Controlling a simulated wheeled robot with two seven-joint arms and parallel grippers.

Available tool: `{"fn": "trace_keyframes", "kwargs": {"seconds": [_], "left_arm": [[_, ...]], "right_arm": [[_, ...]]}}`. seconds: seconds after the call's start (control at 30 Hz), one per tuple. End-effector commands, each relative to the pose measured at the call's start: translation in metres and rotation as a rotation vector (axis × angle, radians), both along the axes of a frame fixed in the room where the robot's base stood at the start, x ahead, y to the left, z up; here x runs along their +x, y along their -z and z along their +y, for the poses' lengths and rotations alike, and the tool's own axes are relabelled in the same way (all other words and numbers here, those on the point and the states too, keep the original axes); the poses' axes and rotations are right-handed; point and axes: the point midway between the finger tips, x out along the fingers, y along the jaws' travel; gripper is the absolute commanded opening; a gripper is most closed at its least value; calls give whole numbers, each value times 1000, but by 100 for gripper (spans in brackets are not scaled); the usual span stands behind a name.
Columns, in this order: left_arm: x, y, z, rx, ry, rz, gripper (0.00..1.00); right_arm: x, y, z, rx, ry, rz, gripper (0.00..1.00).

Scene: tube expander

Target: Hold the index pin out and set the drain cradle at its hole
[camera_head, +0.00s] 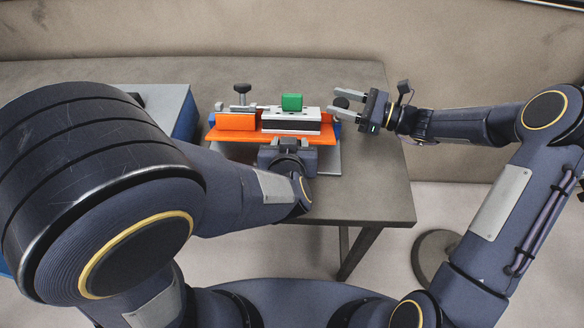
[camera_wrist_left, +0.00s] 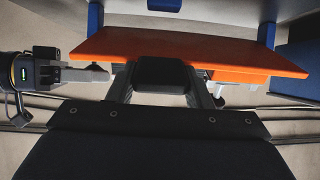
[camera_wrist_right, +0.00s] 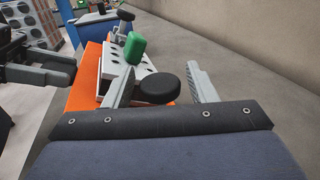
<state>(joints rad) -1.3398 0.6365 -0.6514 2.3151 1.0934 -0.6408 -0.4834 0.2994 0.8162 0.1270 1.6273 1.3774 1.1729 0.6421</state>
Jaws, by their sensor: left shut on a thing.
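An orange tray-like plate (camera_head: 222,134), apparently the drain cradle, lies across the fixture on the table; its edge fills the upper left wrist view (camera_wrist_left: 190,52). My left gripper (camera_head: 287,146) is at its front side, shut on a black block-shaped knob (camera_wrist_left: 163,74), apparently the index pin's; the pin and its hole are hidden. A white plate with holes (camera_wrist_right: 140,87) and a green knob (camera_head: 292,102) sit above the orange plate. My right gripper (camera_head: 339,103) is open at the fixture's right end. A round black knob (camera_wrist_right: 158,90) shows between its fingers; contact cannot be told.
A black-topped clamp screw (camera_head: 242,90) stands on the fixture's left part. A blue and grey cabinet (camera_head: 182,110) is left of it. The table (camera_head: 375,190) is bare behind the fixture and at its right front.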

Motion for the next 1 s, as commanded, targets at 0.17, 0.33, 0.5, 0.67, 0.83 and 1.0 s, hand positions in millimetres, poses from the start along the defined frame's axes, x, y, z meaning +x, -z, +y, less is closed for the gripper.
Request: {"fn": "trace_keyframes", "kwargs": {"seconds": [0.17, 0.33, 0.5, 0.67, 0.83, 1.0], "left_arm": [[1, 0, 3, 1, -10, -3, 18], [1, 0, 3, 1, -10, -3, 18], [1, 0, 3, 1, -10, -2, 18], [1, 0, 3, 1, -10, -2, 18], [1, 0, 3, 1, -10, -2, 18], [1, 0, 3, 1, -10, -1, 18]], "right_arm": [[0, 0, 0, -1, 0, 1, 58], [0, 0, -1, -1, 0, 1, 58], [-3, 0, -13, -2, 3, 1, 58], [-8, 0, -25, -1, 2, 0, 58], [-12, 0, -37, -1, 0, 1, 58], [-16, 0, -50, -1, 1, 1, 58]]}}
